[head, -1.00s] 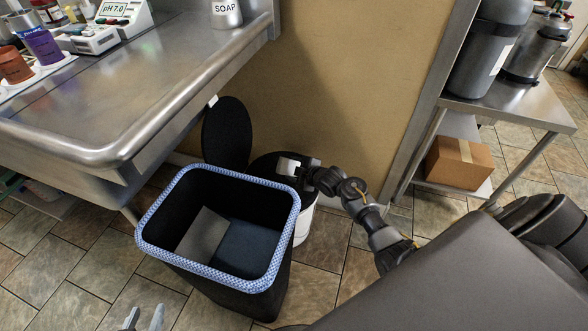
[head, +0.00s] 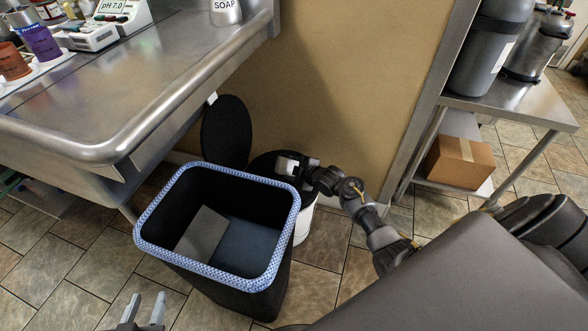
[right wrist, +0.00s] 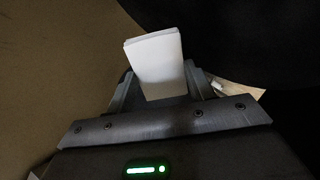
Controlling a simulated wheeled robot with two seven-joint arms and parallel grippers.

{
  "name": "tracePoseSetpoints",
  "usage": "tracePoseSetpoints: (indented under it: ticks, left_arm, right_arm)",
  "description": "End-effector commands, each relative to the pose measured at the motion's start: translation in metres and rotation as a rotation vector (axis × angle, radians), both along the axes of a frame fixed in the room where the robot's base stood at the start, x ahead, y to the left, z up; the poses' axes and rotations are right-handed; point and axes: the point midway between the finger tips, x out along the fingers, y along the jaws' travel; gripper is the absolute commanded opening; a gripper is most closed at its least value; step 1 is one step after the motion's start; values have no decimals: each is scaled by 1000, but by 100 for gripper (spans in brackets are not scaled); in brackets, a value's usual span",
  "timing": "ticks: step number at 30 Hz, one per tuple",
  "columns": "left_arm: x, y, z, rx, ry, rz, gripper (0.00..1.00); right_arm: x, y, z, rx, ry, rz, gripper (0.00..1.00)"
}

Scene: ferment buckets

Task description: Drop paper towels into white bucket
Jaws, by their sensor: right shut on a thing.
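The white bucket (head: 304,226) stands on the floor against the tan wall, partly hidden behind a black bin. It has a dark top, and a round black lid (head: 226,130) stands raised behind it. My right gripper (head: 300,168) is over the bucket's dark top, shut on a white folded piece that looks like the paper towels (head: 286,166). In the right wrist view the white towels (right wrist: 157,60) stick out from between the fingers. I cannot tell how far they reach into the bucket. My left gripper (head: 144,309) is empty and open, low in front of the bin.
The black bin (head: 250,292) with a blue-and-white rim stands open in front of the bucket. A steel counter (head: 150,95) fills the upper left. A steel table (head: 520,100) and a cardboard box (head: 459,162) are at the right. Tiled floor is free at lower left.

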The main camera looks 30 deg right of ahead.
Motion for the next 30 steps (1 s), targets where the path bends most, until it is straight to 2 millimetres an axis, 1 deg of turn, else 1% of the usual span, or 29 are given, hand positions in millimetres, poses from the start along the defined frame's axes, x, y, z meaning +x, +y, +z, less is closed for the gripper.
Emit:
tracePoseSetpoints:
  ticks: [13,29,30]
  left_arm:
    - [0,0,-7,0,1,0,36]
    - [0,0,-7,0,1,0,36]
    - [0,0,-7,0,1,0,36]
  right_arm:
    - [17,16,0,0,-1,1,35]
    - [17,16,0,0,0,0,35]
    - [17,16,0,0,0,0,54]
